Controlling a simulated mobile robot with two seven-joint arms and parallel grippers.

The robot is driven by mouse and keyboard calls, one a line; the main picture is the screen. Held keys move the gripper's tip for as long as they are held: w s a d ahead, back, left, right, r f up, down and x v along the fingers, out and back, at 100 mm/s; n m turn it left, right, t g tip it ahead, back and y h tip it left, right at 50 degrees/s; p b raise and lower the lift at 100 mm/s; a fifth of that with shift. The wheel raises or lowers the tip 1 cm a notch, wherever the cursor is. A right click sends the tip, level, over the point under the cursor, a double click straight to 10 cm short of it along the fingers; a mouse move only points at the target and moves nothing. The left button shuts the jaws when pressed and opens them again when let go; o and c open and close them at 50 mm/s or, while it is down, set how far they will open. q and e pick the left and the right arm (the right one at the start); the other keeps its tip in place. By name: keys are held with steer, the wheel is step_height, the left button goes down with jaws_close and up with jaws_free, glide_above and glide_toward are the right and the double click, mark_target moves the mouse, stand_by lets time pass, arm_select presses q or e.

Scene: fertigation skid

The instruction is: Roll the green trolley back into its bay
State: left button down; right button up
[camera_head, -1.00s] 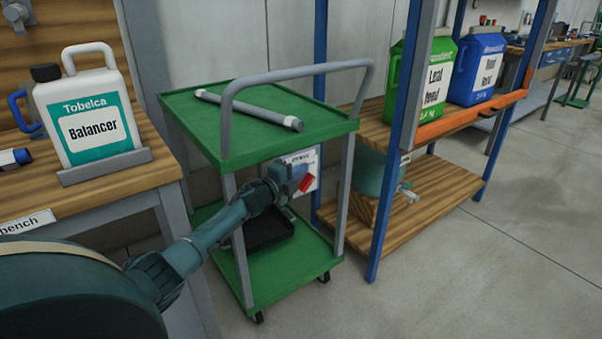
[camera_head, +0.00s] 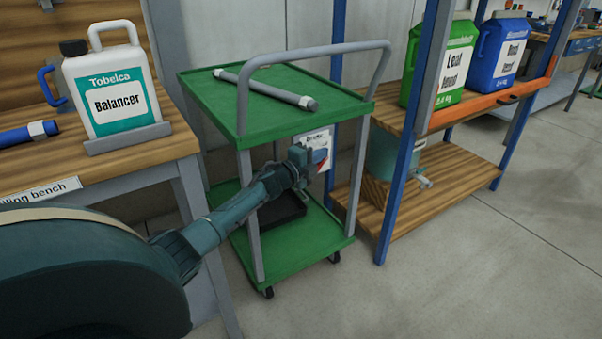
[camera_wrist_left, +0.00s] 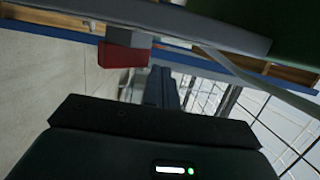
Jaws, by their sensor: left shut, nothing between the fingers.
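The green trolley (camera_head: 222,104) stands upright on its casters between the filling bench and the blue-posted rack. Its grey push handle (camera_head: 315,49) arches over the near side of the top tray. A grey pipe with pale ends (camera_head: 264,88) lies on the top tray, and a black tray (camera_head: 284,212) lies on the lower one. My left gripper (camera_head: 316,165) is shut and empty, in front of the gap between the trays, below the handle. Contact with the trolley cannot be told. A red block (camera_wrist_left: 122,55) shows beside the fingers in the wrist view. My right gripper is out of view.
The bench (camera_head: 130,170) at left carries a white Balancer jug (camera_head: 110,80). The rack (camera_head: 465,172) close on the right holds green (camera_head: 452,75) and blue (camera_head: 500,50) jugs. Bare floor (camera_head: 470,270) lies in front and to the right.

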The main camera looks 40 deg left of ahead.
arm_select(q)
steer(key=s+p, duration=0.2)
steer(key=s, duration=0.8)
steer(key=shift+p, duration=0.3)
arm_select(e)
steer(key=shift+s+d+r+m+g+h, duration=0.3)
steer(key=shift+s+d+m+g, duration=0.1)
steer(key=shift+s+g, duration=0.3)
arm_select(q)
steer(key=shift+s+a, duration=0.1)
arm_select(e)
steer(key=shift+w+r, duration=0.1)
